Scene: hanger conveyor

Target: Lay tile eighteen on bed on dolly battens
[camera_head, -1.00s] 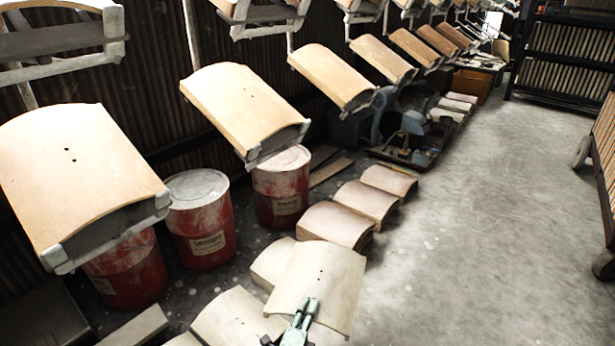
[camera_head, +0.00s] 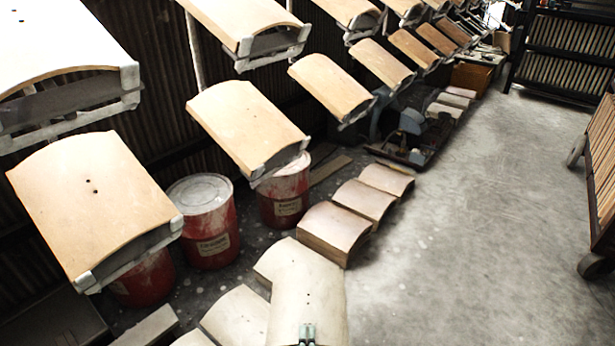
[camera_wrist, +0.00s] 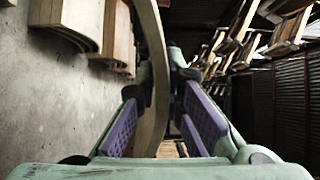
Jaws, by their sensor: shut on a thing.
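My gripper (camera_head: 307,333) is shut on a pale curved tile (camera_head: 308,290) with small dark holes. It grips the tile by its near edge, at the bottom middle of the head view. In the wrist view the tile (camera_wrist: 157,75) stands edge-on between the purple finger pads of my gripper (camera_wrist: 168,118). Its far part runs out of the top of that view. A slatted wheeled frame (camera_head: 604,170), perhaps the dolly, is cut off at the right edge of the head view.
Curved tiles on hangers (camera_head: 95,200) line the left wall above red drums (camera_head: 208,240). Tile stacks (camera_head: 335,230) stand in a row on the floor, and pale tiles (camera_head: 238,315) lie left of the held tile. The concrete floor (camera_head: 470,230) at right is clear.

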